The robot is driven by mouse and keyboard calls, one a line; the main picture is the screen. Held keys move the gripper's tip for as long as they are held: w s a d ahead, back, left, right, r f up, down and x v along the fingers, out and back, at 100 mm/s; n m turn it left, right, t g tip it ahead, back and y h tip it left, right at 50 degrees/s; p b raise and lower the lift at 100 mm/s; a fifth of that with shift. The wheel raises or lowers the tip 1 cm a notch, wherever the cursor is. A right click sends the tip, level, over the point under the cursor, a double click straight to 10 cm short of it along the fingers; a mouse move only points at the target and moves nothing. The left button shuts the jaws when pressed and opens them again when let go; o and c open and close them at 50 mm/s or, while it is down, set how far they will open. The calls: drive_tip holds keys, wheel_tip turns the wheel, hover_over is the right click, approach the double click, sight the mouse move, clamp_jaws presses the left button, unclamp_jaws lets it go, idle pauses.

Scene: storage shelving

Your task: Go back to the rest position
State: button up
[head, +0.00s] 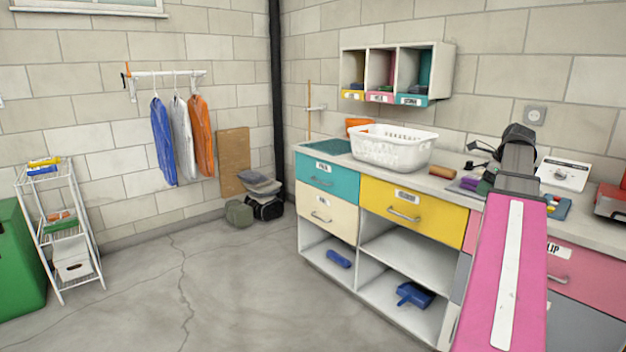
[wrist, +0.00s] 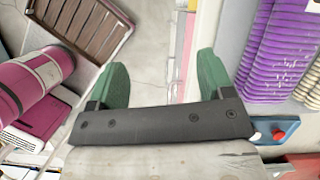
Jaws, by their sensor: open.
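My gripper (wrist: 162,78) shows in the wrist view with its two green fingers spread apart. Nothing is held between them, and pale floor and the edge of furniture show beyond the gap. In the head view my pink arm with a white stripe reaches up at the right, in front of the counter. Its dark joint is over the counter's back part. The fingers cannot be made out in the head view.
The counter (head: 585,228) runs along the right wall with a white basket (head: 392,147) on it. In the wrist view, purple ridged items (wrist: 283,45) are close on the right and a brown slatted crate (wrist: 84,25) is at upper left. Open floor (head: 225,285) lies left of the counter.

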drive_tip(key=a+f+n+g+h, duration=0.1)
drive_tip(key=a+f+n+g, duration=0.1)
drive_tip(key=a+f+n, duration=1.5)
drive_tip(key=s+a+f+n+h, duration=0.1)
drive_tip(key=s+a+f+n, duration=0.3)
drive_tip(key=a+f, duration=0.5)
drive_tip(key=s+a+f+n+g, duration=0.1)
drive_tip(key=s+a+f+n, duration=0.3)
drive_tip(key=a+f, duration=0.5)
wheel_tip(320, 180, down, 5)
drive_tip(key=shift+s+a+r+h, duration=0.2)
drive_tip(key=shift+s+h, duration=0.2)
drive_tip(key=shift+s, duration=0.3)
drive_tip(key=shift+o, duration=0.4)
